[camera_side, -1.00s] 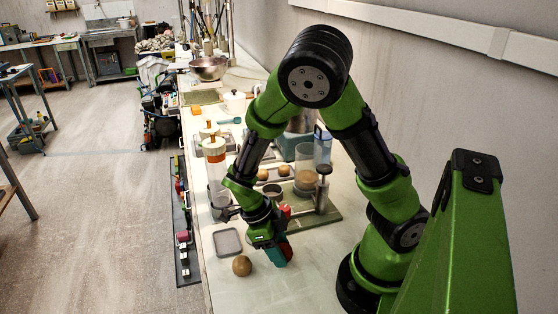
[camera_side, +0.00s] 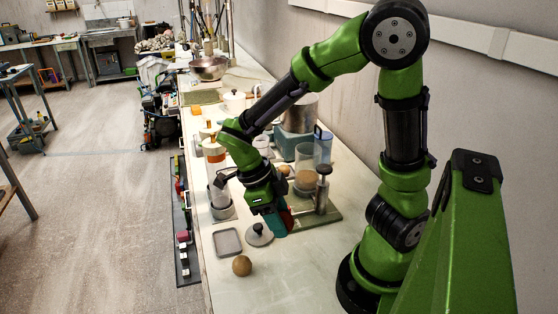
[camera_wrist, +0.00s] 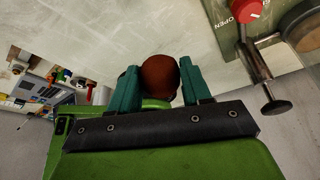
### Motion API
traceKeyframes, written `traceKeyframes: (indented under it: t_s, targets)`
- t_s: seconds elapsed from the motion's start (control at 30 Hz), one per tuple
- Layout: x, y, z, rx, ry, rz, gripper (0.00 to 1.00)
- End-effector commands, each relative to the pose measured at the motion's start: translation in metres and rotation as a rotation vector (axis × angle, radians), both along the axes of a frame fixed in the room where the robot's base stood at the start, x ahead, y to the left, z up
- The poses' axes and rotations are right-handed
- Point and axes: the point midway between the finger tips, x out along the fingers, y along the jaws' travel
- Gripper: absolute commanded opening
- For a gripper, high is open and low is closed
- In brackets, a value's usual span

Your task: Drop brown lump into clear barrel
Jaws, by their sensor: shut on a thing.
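A brown lump (camera_wrist: 160,76), round and reddish, sits between the teal fingers of my gripper (camera_wrist: 160,88) in the wrist view. My gripper is shut on it. In the side view my gripper (camera_side: 277,222) hangs above the table in front of the green press board, and its fingers hide the lump. A clear barrel (camera_side: 304,158) stands upright on the board behind and to the right of my gripper; something tan shows low in it. My gripper is lower than the barrel's rim in the picture and apart from it.
A tan ball (camera_side: 242,266) and a grey square tray (camera_side: 228,242) lie at the near left. A grey knobbed lid (camera_side: 259,235) is beside my gripper. A metal plunger (camera_side: 322,188) stands at the board's right. A red knob (camera_wrist: 246,9) shows in the wrist view.

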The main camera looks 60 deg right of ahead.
Motion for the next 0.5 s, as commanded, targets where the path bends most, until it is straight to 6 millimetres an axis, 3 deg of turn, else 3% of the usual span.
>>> traceKeyframes:
  t_s: [0.17, 0.27, 0.5]
  targets:
    - [0.01, -0.01, 0.006, 0.003, -0.007, -0.002, 0.16]
    - [0.027, -0.031, 0.018, 0.007, -0.015, -0.002, 0.16]
    - [0.065, -0.121, 0.068, 0.007, -0.027, 0.004, 0.16]
